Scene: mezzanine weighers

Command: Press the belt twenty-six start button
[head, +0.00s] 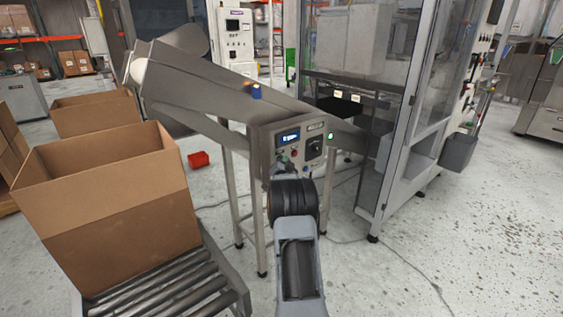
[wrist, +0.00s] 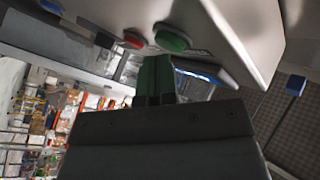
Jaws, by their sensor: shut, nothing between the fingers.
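A grey control box (head: 262,150) is mounted on the side of the inclined conveyor. It has a lit blue display (head: 289,137), a black rotary switch (head: 315,148) and small buttons below the display. In the wrist view, a green button (wrist: 173,39) and a red button (wrist: 133,40) stick out from the box face. My gripper (wrist: 156,62) is shut and empty, its tips close to the green button. I cannot tell whether they touch it. The label on the box is too small to read.
An open cardboard box (head: 105,190) stands on a roller conveyor (head: 180,290) at the left. A glass-sided machine frame (head: 405,130) stands close on the right. A red bin (head: 199,160) lies on the floor behind. The floor at the right front is clear.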

